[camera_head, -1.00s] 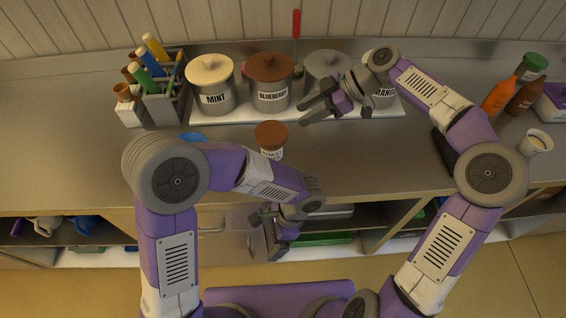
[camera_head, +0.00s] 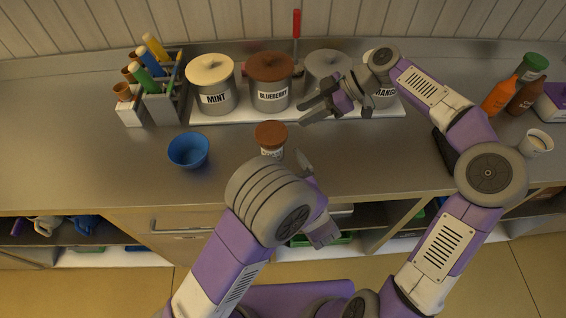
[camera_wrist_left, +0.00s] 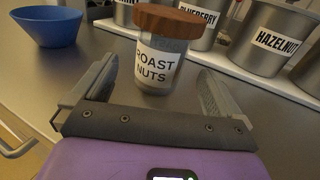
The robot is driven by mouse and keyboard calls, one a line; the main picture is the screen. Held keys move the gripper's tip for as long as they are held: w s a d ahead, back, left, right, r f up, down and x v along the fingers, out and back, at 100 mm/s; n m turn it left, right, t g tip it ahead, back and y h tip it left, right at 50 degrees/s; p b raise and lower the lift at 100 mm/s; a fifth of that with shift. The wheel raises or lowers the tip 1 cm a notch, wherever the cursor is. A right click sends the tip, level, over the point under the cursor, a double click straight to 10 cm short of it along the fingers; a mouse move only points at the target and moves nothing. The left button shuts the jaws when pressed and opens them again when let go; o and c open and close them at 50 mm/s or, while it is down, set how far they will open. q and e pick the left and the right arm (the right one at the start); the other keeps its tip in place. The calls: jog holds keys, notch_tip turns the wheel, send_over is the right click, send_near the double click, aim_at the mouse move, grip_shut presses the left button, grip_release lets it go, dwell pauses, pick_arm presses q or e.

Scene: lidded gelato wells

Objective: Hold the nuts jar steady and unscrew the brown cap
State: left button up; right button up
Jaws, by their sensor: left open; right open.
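The nuts jar (camera_head: 272,152), with its brown cap (camera_head: 271,133) on, stands upright on the steel counter near the front. In the head view my arm hides much of that gripper. My right gripper (camera_head: 309,110) is open and empty, right of the jar, in front of the grey-lidded well.
Lidded wells, including MINT (camera_head: 213,88) and BLUEBERRY (camera_head: 271,82), stand on a white tray (camera_head: 235,113) behind the jar. A blue bowl (camera_head: 188,150) sits left of it. A tool caddy (camera_head: 162,100), bottles (camera_head: 500,97) and a white cup (camera_head: 536,144) are farther out.

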pick_arm(q)
jog(key=x, duration=0.7)
jog(key=shift+w, duration=0.35)
jog(key=c, duration=1.1)
